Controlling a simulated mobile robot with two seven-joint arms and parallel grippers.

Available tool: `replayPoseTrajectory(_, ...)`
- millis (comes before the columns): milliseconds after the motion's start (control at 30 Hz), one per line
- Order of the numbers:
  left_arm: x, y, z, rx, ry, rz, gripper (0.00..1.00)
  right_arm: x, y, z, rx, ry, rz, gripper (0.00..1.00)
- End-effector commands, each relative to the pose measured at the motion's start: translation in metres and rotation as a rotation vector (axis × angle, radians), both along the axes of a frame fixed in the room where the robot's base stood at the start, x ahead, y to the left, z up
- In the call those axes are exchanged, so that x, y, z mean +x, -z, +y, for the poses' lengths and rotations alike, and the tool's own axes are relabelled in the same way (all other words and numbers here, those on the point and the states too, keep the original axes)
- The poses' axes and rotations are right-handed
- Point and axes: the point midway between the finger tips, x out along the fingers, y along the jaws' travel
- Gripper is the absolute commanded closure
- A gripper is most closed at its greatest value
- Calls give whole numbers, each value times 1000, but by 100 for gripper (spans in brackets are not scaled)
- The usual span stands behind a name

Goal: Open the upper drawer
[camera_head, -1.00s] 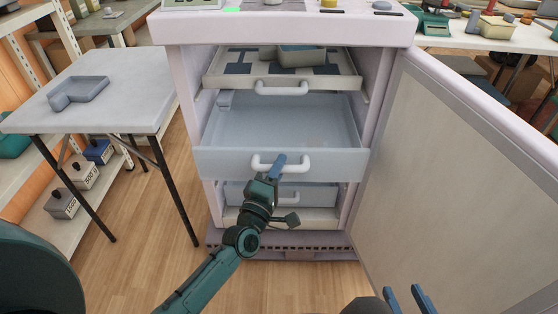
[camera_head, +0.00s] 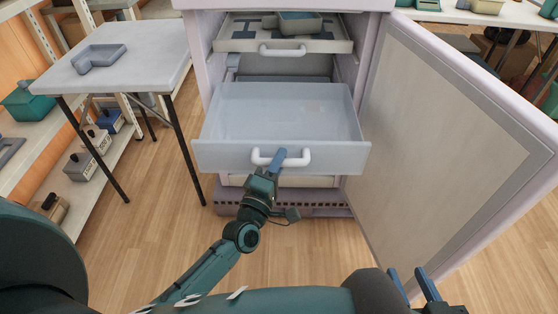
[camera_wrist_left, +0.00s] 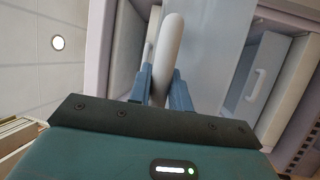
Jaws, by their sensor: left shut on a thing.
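A cabinet (camera_head: 372,70) stands ahead with its door (camera_head: 440,130) swung open to the right. A pale blue-grey drawer (camera_head: 235,158) is pulled far out of it, and its visible inside looks empty. My left gripper (camera_head: 279,160) is shut on its white handle (camera_head: 304,158). In the left wrist view, the two blue fingers sit on either side of the handle (camera_wrist_left: 168,55). Above is a shallower tray-like drawer (camera_head: 335,44) with its own white handle and a small bin (camera_head: 300,24) on it. My right gripper (camera_head: 408,279) is open and empty at the lower right.
Shelving (camera_head: 30,165) with boxes runs along the left. The open door bounds the right side. Wooden floor (camera_head: 125,240) is clear in front.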

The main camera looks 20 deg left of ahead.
Motion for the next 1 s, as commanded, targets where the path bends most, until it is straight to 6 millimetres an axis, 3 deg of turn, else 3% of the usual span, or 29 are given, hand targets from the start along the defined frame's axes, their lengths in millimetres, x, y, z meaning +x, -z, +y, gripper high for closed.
replayPoseTrajectory(400, 0, 1, 0, 1, 0, 1, 100, 0, 0, 1, 2, 0, 1, 64)
replayPoseTrajectory(433, 0, 0, 0, 1, 0, 1, 78, 0, 0, 1, 2, 0, 1, 64)
replayPoseTrajectory(667, 0, 0, 0, 1, 0, 0, 59, 0, 0, 1, 2, 0, 2, 64)
replayPoseTrajectory(1000, 0, -9, 0, -1, -1, -2, 59, -1, -4, 1, 5, 1, 3, 64)
